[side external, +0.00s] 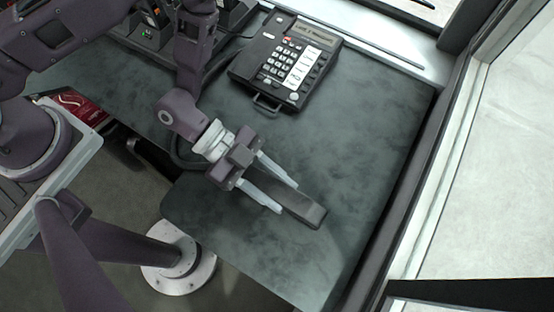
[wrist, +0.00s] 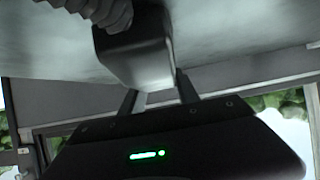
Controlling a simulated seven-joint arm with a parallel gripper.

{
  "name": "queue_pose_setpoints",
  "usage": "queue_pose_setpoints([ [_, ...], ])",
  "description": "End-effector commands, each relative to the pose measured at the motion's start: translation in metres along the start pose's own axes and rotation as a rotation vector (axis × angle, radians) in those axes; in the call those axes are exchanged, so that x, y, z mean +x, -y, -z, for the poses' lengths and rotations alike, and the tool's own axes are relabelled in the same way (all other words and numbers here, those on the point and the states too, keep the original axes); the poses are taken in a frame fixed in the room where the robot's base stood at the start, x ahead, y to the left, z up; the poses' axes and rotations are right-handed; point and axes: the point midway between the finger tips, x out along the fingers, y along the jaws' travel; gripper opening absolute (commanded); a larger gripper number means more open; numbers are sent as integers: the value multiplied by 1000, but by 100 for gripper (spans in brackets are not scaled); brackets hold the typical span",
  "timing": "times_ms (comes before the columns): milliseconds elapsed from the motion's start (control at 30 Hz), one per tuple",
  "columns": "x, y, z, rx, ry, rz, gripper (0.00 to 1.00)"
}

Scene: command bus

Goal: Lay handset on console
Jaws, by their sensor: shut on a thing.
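The handset (side external: 304,207) is a long dark bar between the fingers of my gripper (side external: 276,197) in the side view. My gripper is shut on it, and its far end sticks out past the fingertips. The wrist view shows the handset's dark end (wrist: 135,58) close up, with a ribbed cord beside it and my gripper's fingers (wrist: 160,88) at it. The console (side external: 285,63) is a black desk phone with keys and a small display at the back of the desk. It lies above and apart from my gripper in the side view. The height of the handset over the desk is hard to tell.
The grey desk (side external: 365,130) is clear between my gripper and the console and to the right. A window frame (side external: 440,160) borders the desk on the right. A dark device with small lights (side external: 150,28) stands at the upper left. A red item (side external: 75,107) lies at the left.

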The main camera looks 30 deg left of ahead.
Motion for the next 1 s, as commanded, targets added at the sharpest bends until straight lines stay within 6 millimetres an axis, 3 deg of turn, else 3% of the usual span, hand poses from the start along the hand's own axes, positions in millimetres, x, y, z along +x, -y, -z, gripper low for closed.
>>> queue_pose_setpoints([
  [33,1,0,-2,-1,0,0,0],
  [67,1,0,-1,-1,0,0,44],
  [133,0,0,-1,-1,0,0,58],
  [167,0,0,-1,-1,0,0,60],
  [533,-6,1,2,-1,1,2,60],
  [1000,-108,1,1,-3,1,5,60],
])
